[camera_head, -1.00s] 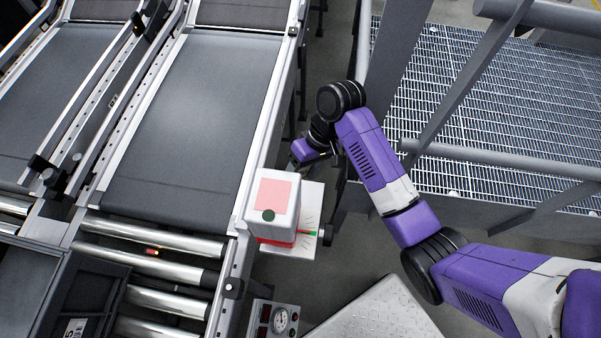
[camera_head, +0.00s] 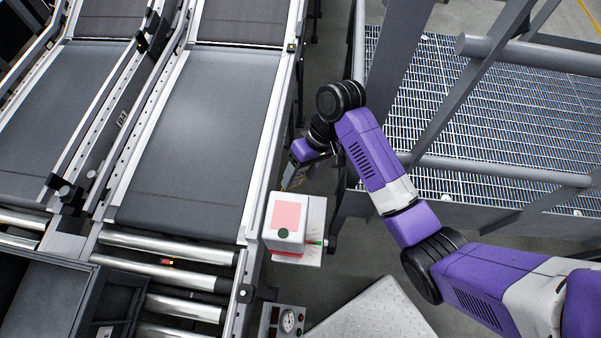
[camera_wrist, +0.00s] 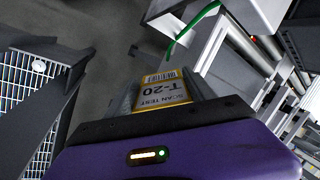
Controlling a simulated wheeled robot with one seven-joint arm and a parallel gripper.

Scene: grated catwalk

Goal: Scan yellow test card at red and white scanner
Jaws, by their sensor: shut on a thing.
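The yellow test card (camera_wrist: 163,90), printed "T-20" and "SCAN TEST", is held in the jaws of my gripper (camera_wrist: 165,98) in the wrist view, its printed face showing. In the head view my gripper (camera_head: 294,178) hangs just above the scanner in the picture, apart from it. The card cannot be made out there. The red and white scanner (camera_head: 286,222) is a white box with a pink top patch, a dark round spot and a red lower band. It stands on a pale plate beside the conveyor.
A roller conveyor (camera_head: 165,265) and dark belts (camera_head: 195,120) run along the left. A box with a dial gauge (camera_head: 288,321) stands below the scanner. A grated catwalk (camera_head: 470,130) with grey railings lies at right. A green cable (camera_wrist: 190,32) shows in the wrist view.

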